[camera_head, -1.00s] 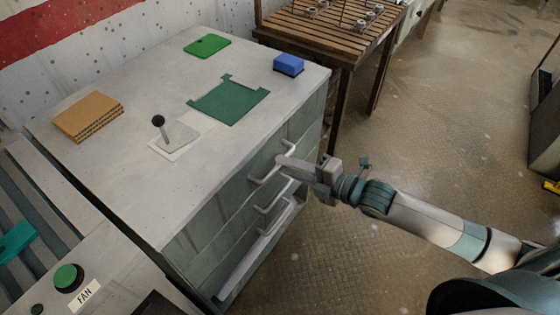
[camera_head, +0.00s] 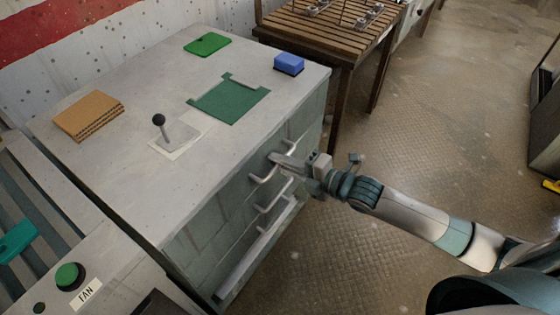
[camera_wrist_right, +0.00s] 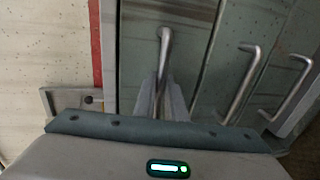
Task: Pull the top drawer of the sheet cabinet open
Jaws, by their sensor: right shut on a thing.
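The sheet cabinet (camera_head: 100,190) is a pale grey block with drawers in its right-hand front face. The top drawer's bar handle (camera_head: 264,176) is the uppermost of the metal handles, and the top drawer looks flush with the front. My right gripper (camera_head: 280,160) reaches it from the right and is shut on this handle. In the right wrist view, the handle (camera_wrist_right: 164,55) runs down between the two fingers (camera_wrist_right: 162,100). The part of the handle inside the jaws is hidden. My left gripper is not in view.
Lower handles (camera_head: 275,195) sit just below my right gripper. On the cabinet top are a black-knobbed lever (camera_head: 160,122), brown sheets (camera_head: 88,114), a green plate (camera_head: 228,102) and a blue block (camera_head: 289,63). A slatted wooden table (camera_head: 330,35) stands behind.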

